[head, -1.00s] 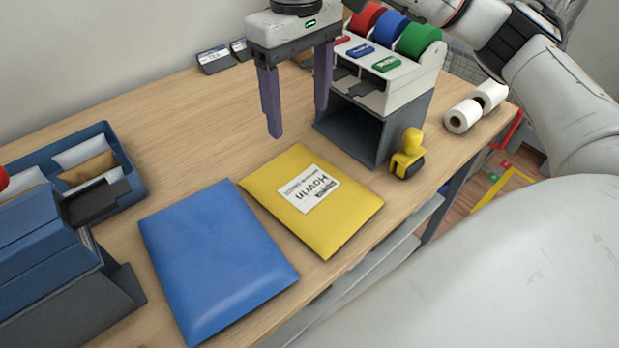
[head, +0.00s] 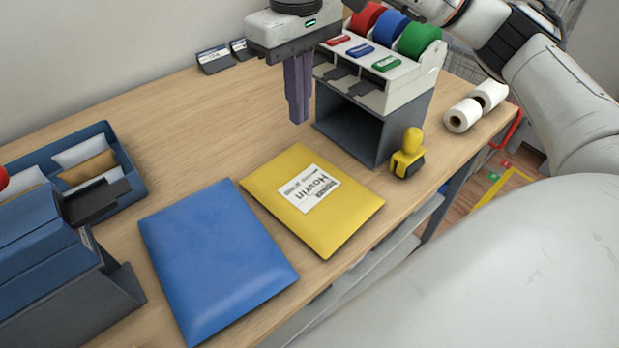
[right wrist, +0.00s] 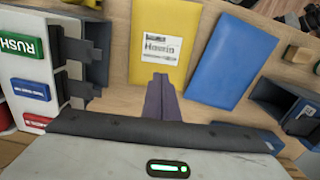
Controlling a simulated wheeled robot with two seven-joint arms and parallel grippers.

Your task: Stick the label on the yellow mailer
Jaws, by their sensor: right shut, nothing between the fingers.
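The yellow mailer (head: 335,227) lies flat on the counter, right of a blue mailer; it also shows in the right wrist view (right wrist: 174,16). A white label (head: 309,189) with black print lies flat on its upper middle and looks level with its surface; it also shows in the right wrist view (right wrist: 161,48). My right gripper (head: 298,121) is above the counter, behind the yellow mailer and apart from it. Its purple fingers are together with nothing between them; they also show in the right wrist view (right wrist: 160,80). My left gripper is not in view.
The blue mailer (head: 215,255) lies beside the yellow one. A label dispenser (head: 400,93) with red, blue and green rolls stands at the back right. A yellow-handled stamp (head: 408,155) and white rolls (head: 463,116) are on the right. A blue tray (head: 138,180) is on the left.

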